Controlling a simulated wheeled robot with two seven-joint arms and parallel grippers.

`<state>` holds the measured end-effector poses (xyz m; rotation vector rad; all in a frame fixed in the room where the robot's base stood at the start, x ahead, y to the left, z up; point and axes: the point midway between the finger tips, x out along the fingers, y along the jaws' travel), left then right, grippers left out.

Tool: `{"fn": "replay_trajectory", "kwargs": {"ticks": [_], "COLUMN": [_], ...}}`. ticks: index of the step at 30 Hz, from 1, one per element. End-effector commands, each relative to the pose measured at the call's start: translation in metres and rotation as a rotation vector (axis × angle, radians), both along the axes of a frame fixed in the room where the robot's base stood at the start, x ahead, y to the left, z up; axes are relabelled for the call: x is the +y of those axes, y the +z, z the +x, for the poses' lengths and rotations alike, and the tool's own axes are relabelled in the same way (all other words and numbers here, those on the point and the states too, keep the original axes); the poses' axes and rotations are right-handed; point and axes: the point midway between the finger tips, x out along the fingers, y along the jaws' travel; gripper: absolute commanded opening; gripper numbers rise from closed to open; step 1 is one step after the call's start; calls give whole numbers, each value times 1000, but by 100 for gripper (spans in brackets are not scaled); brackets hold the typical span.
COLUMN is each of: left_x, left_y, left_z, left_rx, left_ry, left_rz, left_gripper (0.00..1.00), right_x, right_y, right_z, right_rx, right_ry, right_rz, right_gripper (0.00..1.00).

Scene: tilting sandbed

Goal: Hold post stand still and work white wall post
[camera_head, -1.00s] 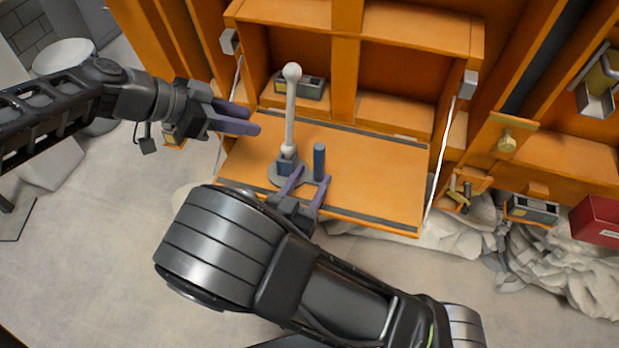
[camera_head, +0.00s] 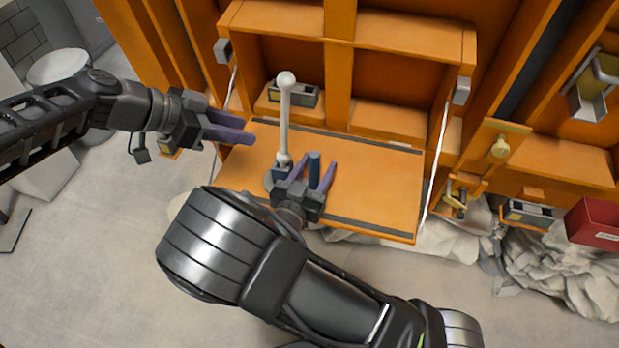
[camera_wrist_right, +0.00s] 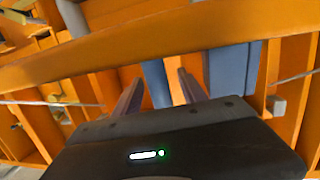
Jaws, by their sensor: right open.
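The post stand has a grey base (camera_head: 269,183), mostly hidden behind my right gripper, and rests on the orange fold-down shelf. Its white post (camera_head: 284,125), with a ball on top, rises from a blue socket (camera_head: 280,171) and leans slightly. A short blue post (camera_head: 314,163) stands to its right. My right gripper (camera_head: 319,169) is open, with one purple finger on each side of the blue post; contact cannot be told. The right wrist view shows the blue post (camera_wrist_right: 155,84) between the fingers. My left gripper (camera_head: 250,128) is open and empty, left of the white post.
The orange shelf (camera_head: 375,185) hangs on side stays, with free room to the right of the stand. A grey box (camera_head: 294,94) sits in the compartment behind the white post. A red box (camera_head: 594,222) and rubble lie at the far right.

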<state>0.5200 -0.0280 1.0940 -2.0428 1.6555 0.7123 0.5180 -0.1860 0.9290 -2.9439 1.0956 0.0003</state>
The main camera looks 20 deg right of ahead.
Motion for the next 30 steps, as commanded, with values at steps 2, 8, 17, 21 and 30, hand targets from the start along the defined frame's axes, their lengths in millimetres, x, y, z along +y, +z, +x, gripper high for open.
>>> {"fn": "replay_trajectory", "kwargs": {"ticks": [2,8,17,21,30], "left_x": [0,0,0,0,0], "left_y": [0,0,0,0,0], "left_z": [0,0,0,0,0], "left_rx": [0,0,0,0,0], "left_ry": [0,0,0,0,0], "left_rz": [0,0,0,0,0], "left_gripper": [36,36,36,36,36], "right_x": [-5,-10,-10,-10,-10], "right_y": [0,0,0,0,0], "right_z": [6,12,12,12,12], "right_rx": [-1,0,0,0,0], "right_ry": [0,1,1,1,1], "right_rz": [-1,0,0,0,0], "right_gripper": [49,49,40,28,4]}}
